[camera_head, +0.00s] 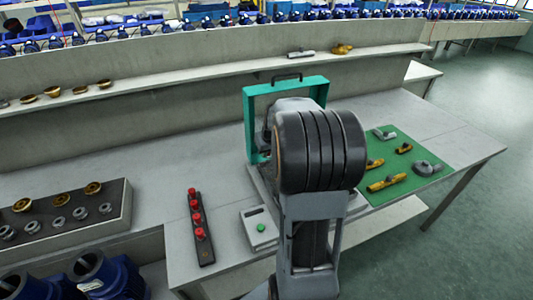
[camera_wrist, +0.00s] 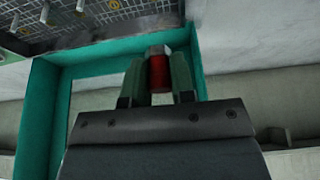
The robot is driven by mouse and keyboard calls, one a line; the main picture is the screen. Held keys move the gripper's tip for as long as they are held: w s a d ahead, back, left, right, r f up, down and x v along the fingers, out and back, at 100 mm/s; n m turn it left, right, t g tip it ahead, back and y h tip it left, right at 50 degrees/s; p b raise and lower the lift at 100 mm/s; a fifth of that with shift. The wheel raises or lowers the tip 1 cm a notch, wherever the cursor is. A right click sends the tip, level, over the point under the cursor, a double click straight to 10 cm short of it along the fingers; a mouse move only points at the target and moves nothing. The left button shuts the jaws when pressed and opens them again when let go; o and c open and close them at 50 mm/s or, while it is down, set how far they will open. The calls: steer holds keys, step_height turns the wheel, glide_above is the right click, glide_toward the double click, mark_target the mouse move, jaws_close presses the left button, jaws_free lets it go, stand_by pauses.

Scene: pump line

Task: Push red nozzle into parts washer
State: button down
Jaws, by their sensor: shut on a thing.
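My gripper (camera_wrist: 160,85) is shut on the red nozzle (camera_wrist: 159,71), which sits between its two fingers in the wrist view. The nozzle has a pale grey end. The parts washer is the teal-framed unit on the bench (camera_head: 314,88), with a dark handle on top. In the wrist view its teal frame (camera_wrist: 48,95) surrounds the fingers on the left, top and right. How far the nozzle reaches into the frame cannot be told. In the head view my arm covers my gripper, the nozzle and most of the washer's opening.
A black rack (camera_head: 207,251) with several red-topped parts and a pale box with a green button (camera_head: 261,228) stand left of my arm. A green mat (camera_head: 418,148) with brass and grey parts lies right. A dark tray (camera_head: 110,225) holds fittings at far left.

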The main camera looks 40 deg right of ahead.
mark_target(266, 169)
steer(key=shift+f+b, duration=2.4)
steer(key=shift+f, duration=0.9)
steer(key=shift+s, duration=0.15)
steer(key=shift+f+b, duration=0.25)
steer(key=shift+b, duration=0.2)
steer(key=c, duration=0.9)
jaws_free()
steer(key=shift+c, duration=0.2)
steer(key=shift+o, duration=0.3)
steer(key=shift+a, duration=0.15)
steer(key=shift+r, duration=0.1)
